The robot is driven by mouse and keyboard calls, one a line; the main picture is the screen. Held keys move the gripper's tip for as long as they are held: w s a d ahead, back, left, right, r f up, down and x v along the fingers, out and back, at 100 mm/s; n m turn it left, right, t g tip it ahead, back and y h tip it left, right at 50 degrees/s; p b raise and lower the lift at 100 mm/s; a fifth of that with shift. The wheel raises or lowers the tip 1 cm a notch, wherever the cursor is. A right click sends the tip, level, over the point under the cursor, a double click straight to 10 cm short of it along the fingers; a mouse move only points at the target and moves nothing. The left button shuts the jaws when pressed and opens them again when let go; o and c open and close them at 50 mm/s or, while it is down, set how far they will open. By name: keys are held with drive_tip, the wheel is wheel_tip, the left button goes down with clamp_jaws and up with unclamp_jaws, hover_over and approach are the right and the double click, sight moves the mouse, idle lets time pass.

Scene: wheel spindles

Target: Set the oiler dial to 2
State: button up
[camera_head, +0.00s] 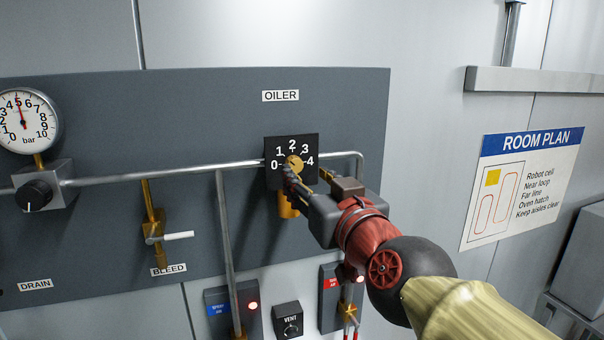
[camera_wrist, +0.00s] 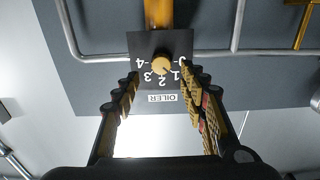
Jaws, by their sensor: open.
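The oiler dial is a small brass knob (camera_head: 294,162) on a black square plate (camera_head: 311,144) marked 0 to 4, under the OILER label (camera_head: 281,96). In the wrist view the plate is upside down, with the knob (camera_wrist: 162,65) between my fingers. A small dark mark on the knob seems to face the 1 side, but it is too small to be sure. My gripper (camera_head: 308,178) is open in front of the plate, one finger on either side of the knob. I see a gap between each finger and the knob. The fingers partly cover the plate's lower edge in the head view.
A metal pipe (camera_head: 190,171) runs across the panel at the dial's height. A brass bleed valve with a white lever (camera_head: 178,236), a black drain knob (camera_head: 34,195) and a pressure gauge (camera_head: 24,118) are to the left. A vent switch (camera_head: 288,320) is below.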

sight(296, 167)
drive_tip(key=x, duration=0.4)
drive_tip(key=shift+w+a+f+b, duration=0.2)
drive_tip(key=shift+b, duration=0.2)
drive_tip(key=shift+w+a+r, duration=0.1)
drive_tip(key=shift+w+a, duration=0.05)
drive_tip(key=shift+w, duration=0.5)
drive_tip(key=shift+c, duration=1.3)
drive_tip(key=c, duration=0.8)
clamp_jaws()
